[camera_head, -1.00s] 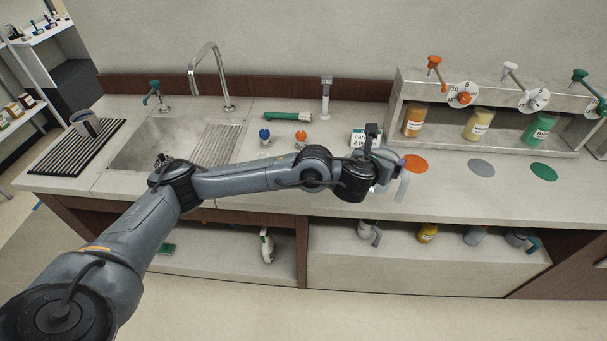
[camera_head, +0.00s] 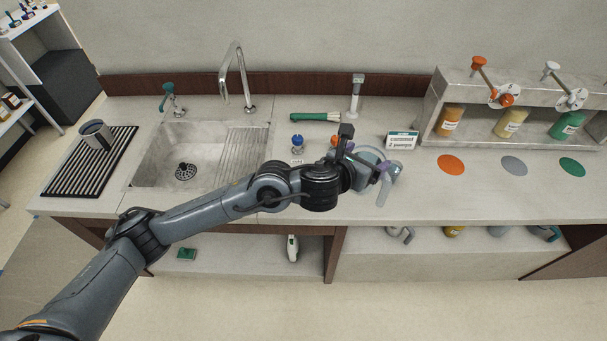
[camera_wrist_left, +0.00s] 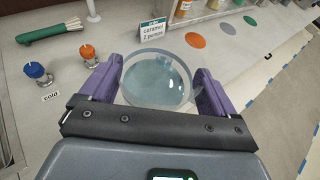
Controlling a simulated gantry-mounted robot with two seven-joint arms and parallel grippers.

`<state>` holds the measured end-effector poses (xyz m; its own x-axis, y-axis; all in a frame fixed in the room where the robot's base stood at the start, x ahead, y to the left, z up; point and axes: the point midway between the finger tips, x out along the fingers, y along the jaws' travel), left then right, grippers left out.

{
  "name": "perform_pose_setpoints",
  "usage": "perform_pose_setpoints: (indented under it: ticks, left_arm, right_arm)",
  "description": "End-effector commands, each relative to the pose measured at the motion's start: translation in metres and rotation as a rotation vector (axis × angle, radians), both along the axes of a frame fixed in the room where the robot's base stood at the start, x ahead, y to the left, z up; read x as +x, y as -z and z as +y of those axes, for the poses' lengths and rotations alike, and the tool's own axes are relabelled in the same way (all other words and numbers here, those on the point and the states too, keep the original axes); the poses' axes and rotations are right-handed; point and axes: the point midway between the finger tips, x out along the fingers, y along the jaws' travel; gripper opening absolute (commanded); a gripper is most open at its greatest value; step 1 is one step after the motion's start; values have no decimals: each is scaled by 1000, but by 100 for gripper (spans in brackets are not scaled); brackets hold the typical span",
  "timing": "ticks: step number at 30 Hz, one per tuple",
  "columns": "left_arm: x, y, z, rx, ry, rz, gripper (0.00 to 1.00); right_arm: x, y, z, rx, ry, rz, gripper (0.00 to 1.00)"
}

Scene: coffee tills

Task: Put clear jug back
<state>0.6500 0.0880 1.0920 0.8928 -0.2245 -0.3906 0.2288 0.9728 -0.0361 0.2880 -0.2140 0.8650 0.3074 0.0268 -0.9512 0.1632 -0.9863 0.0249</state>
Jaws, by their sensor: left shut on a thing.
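The clear jug (camera_wrist_left: 155,82) sits between the purple fingers of my left gripper (camera_wrist_left: 158,100) in the left wrist view, its round rim facing the camera. In the head view my left gripper (camera_head: 366,168) is shut on it above the counter, left of the orange disc. The jug's handle (camera_head: 385,191) hangs toward the front edge. The gripper hides part of the jug in the head view, and I cannot tell how high its base is. My right gripper is not in view.
A sign (camera_head: 401,140) stands just behind the jug. Blue (camera_head: 297,142) and orange knobs stand behind my arm. Orange (camera_head: 451,165), grey (camera_head: 514,166) and green (camera_head: 572,167) discs mark the counter. Several jugs stand on the shelf (camera_head: 370,262) below. The sink (camera_head: 158,150) is left.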

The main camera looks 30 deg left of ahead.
Motion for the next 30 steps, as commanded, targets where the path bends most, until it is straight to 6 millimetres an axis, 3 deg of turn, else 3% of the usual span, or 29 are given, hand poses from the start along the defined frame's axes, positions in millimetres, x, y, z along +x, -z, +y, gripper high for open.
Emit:
perform_pose_setpoints:
  ticks: [16,25,30]
  left_arm:
    - [7,55,95,1,-4,0,7]
    - [8,67,110,-1,-1,-2,7]
    - [8,87,109,-2,-1,0,7]
  right_arm:
    - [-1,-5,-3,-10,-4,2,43]
    - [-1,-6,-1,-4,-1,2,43]
    - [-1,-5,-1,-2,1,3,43]
